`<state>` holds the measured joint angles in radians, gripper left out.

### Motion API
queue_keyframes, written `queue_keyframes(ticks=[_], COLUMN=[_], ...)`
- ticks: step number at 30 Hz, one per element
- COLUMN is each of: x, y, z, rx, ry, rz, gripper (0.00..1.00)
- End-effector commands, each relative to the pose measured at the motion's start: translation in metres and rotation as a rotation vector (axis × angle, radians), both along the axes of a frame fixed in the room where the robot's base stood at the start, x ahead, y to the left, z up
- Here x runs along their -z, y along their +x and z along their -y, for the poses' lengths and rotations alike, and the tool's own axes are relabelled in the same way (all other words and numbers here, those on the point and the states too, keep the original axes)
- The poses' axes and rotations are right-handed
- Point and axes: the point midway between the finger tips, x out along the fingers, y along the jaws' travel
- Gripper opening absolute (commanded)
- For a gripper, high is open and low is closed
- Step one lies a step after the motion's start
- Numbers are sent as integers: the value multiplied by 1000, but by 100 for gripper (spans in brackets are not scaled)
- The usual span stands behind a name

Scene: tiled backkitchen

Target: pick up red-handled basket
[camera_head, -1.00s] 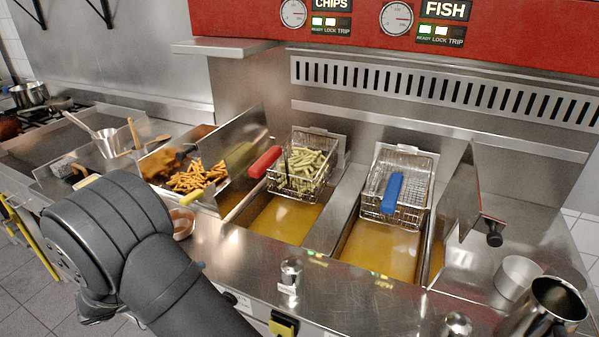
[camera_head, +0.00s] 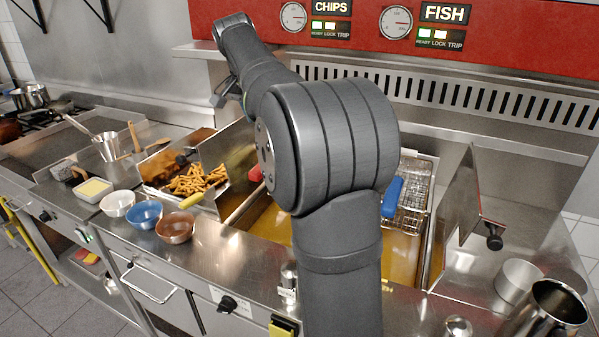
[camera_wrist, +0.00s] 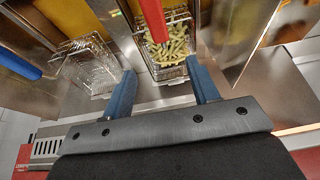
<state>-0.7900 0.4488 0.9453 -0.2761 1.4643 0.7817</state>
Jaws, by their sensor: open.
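The red-handled basket (camera_wrist: 168,47) holds green-yellow chips and shows beyond my fingers in the wrist view, its red handle (camera_wrist: 154,20) pointing to the top edge. In the head view my arm hides the basket; only a bit of its red handle (camera_head: 255,173) shows. My gripper (camera_wrist: 160,66) is open, its two blue fingers apart with the basket seen between and beyond them. Nothing is gripped. I cannot tell the exact gap to the basket.
A blue-handled basket (camera_head: 416,196) hangs over the right fryer well. An upright metal panel (camera_head: 470,205) stands right of it. Fried food fills a tray (camera_head: 222,176) at left. Bowls (camera_head: 147,213) line the front counter. A red control panel (camera_head: 545,30) overhangs the back.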

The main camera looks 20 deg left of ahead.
Motion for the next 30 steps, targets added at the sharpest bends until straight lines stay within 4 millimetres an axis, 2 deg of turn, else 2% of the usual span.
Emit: queue_keyframes(ticks=[12,15,26,30], x=[81,96,120,139], y=[32,39,48,56], z=[1,0,0,0], rx=[1,1,0,0], ry=[-6,-5,-4,-6], rz=[-5,-4,-3,-5], gripper=[55,55,55,55])
